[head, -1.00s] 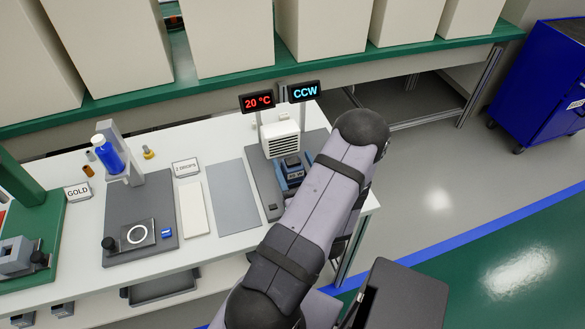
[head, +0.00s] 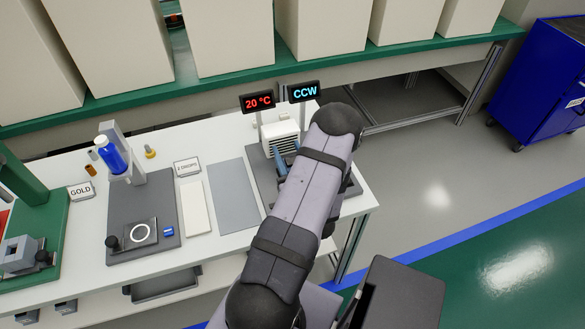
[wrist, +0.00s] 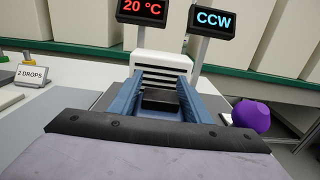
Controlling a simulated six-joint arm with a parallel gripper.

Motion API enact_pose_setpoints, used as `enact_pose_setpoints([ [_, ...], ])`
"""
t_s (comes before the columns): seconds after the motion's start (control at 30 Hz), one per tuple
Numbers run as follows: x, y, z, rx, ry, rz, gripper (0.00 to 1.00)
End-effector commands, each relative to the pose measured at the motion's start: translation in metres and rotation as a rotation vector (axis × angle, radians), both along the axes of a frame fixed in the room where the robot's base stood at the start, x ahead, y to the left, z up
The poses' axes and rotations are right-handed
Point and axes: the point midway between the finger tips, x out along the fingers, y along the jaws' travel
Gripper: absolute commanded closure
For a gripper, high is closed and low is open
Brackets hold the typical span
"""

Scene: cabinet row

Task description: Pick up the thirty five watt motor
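My gripper (wrist: 160,95) shows in the wrist view as two blue fingers standing apart, pointing at a white slatted unit (wrist: 163,65). A black block (wrist: 160,99) lies between the fingers. Whether they touch its sides is not clear. No label is readable on it, so I cannot tell whether it is the thirty five watt motor. In the head view a blue part of my gripper (head: 280,160) shows in front of the white slatted unit (head: 281,133). My arm hides the rest of it and the block.
Signs reading 20 °C (head: 258,101) and CCW (head: 304,91) stand behind the white unit. A purple rounded object (wrist: 251,115) is to the right of my fingers. A grey mat (head: 234,194) and a stand with a blue bottle (head: 112,155) are to the left on the white table.

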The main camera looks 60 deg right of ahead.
Motion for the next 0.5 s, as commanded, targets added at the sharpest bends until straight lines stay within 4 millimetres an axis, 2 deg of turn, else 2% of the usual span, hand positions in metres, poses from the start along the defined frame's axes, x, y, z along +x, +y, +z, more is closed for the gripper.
enact_pose_setpoints([
  [0.03,-0.0001,0.0000,0.0001,0.000,0.000,0.000,0.80],
  [0.1,-0.0001,0.0000,0.0002,0.000,0.000,0.000,0.95],
  [0.5,-0.0002,-0.0006,0.0052,-0.005,-0.002,0.000,0.95],
])
